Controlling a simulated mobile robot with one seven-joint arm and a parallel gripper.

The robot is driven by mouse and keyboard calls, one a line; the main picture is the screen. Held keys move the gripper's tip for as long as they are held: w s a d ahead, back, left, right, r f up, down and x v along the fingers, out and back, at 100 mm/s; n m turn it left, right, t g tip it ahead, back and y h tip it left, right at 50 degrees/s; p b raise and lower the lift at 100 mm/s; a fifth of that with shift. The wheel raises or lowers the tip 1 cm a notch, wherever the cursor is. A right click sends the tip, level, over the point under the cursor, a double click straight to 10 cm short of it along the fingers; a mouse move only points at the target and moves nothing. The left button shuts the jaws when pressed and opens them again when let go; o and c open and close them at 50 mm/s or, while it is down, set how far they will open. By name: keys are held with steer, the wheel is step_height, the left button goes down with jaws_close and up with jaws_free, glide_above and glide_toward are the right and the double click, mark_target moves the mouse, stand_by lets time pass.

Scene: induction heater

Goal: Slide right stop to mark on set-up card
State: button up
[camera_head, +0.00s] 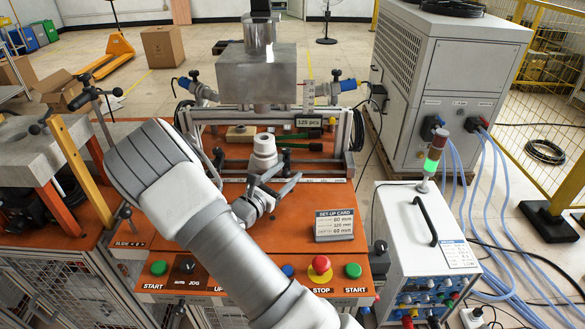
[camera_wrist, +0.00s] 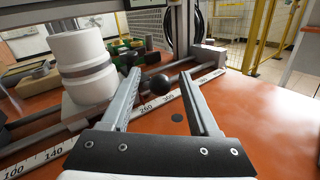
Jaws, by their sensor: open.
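My gripper (camera_wrist: 160,76) is open, with its two grey fingers spread toward the scale rail (camera_wrist: 62,148). In the head view my gripper (camera_head: 290,173) is low over the front of the orange bench, right of the white cylinder (camera_head: 264,150). A black ball knob (camera_wrist: 160,84) shows between the fingertips in the wrist view, apart from both; it appears to belong to a stop on the rail, near the 260–300 figures. The stop's body is mostly hidden. The set-up card (camera_head: 334,225) stands at the bench's right front; its figures are too small to read surely.
A metal press head (camera_head: 256,75) hangs above the cylinder. A light block (camera_wrist: 208,52) sits at the rail's right end. The control row with a red stop button (camera_head: 320,268) lines the front edge. The orange surface right of the fingers is clear.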

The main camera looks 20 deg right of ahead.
steer(key=shift+x, duration=1.6)
jaws_close()
